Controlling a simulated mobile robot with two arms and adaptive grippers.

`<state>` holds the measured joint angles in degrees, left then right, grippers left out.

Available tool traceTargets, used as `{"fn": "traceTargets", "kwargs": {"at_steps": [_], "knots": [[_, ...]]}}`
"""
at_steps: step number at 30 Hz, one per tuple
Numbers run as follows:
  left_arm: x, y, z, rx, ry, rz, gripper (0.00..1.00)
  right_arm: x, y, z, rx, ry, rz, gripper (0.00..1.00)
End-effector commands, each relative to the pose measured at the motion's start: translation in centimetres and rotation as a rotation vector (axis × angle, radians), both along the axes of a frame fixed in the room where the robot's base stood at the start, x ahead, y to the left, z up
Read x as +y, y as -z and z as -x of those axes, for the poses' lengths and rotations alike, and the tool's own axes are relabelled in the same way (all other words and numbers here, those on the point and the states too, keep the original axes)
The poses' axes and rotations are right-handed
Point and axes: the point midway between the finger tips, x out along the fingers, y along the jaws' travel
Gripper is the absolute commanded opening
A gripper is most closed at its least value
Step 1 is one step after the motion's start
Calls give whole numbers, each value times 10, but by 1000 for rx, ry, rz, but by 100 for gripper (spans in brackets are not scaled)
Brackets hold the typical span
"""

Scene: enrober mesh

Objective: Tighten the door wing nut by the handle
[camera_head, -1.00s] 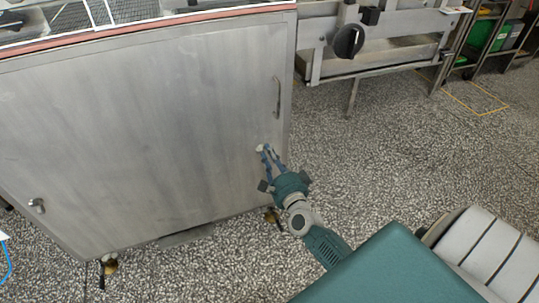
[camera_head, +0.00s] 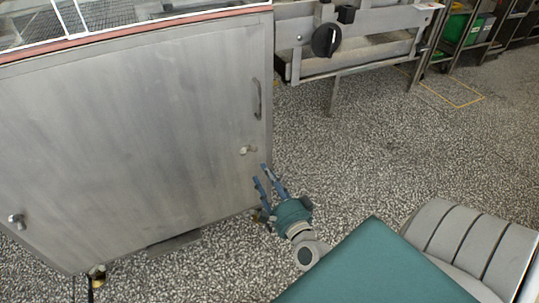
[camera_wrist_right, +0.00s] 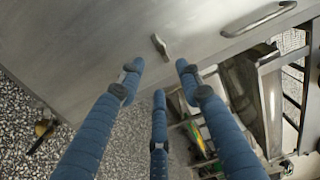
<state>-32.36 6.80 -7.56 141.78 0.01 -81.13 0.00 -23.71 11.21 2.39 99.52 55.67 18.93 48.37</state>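The steel cabinet door (camera_head: 130,140) fills the left of the head view. The wing nut by the handle (camera_head: 247,150) is a small metal piece near the door's right edge, below the handle (camera_head: 257,98). In the right wrist view the wing nut (camera_wrist_right: 159,46) stands slanted beyond my fingertips, with the handle (camera_wrist_right: 258,19) at upper right. My right gripper (camera_head: 262,178) is open and empty, just below and right of the wing nut, apart from it. Its three blue fingers (camera_wrist_right: 160,74) are spread. My left gripper is not in view.
Another wing nut (camera_head: 17,221) sits at the door's lower left. A caster (camera_head: 97,273) stands under the cabinet. A steel machine frame with a black knob (camera_head: 326,40) is at the back. The speckled floor (camera_head: 380,150) to the right is clear.

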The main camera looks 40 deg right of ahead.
Motion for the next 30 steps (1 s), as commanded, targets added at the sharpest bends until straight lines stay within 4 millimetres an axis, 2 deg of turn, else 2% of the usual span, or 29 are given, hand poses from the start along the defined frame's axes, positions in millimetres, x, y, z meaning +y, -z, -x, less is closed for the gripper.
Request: {"fn": "traceTargets", "kwargs": {"at_steps": [3,7,25,28,30], "knots": [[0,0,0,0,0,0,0,4,1,15,2,0,-1,35],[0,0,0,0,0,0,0,5,0,22,0,0,-1,35],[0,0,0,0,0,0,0,8,0,22,3,-7,4,35],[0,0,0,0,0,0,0,28,-1,18,35,-68,50,35],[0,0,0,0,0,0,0,60,-2,14,84,-165,130,35]]}}
